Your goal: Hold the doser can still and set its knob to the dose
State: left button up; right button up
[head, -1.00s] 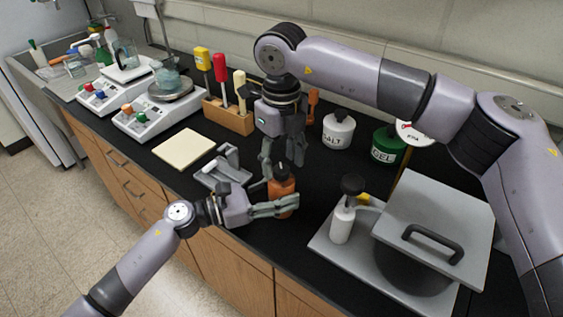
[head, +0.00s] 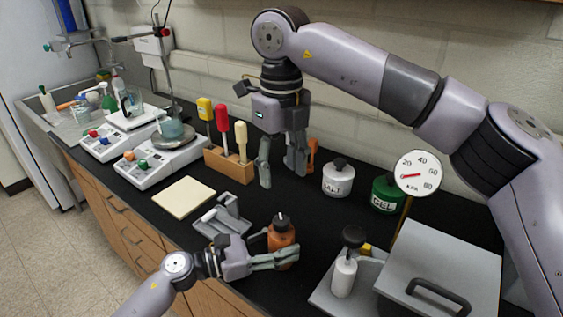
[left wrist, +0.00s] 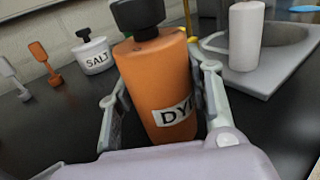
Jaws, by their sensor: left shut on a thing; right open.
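The doser can is an orange cylinder (head: 282,240) with a black knob (head: 281,220) on top, standing upright on the black bench. In the left wrist view the can (left wrist: 155,85) carries a label that begins "DY", and its dark knob (left wrist: 138,14) is cut by the top edge. My left gripper (head: 280,258) is shut on the can's body, one finger on each side. My right gripper (head: 281,178) is open and empty, pointing down, above and behind the can and clear of the knob. The knob's setting is too small to read.
Behind stand a white SALT jar (head: 338,178), a green GEL jar (head: 386,195) and a dial gauge (head: 417,173). A grey holder (head: 228,216) and a cream pad (head: 184,197) lie left.

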pick_arm(q)
jog(key=o, duration=1.3)
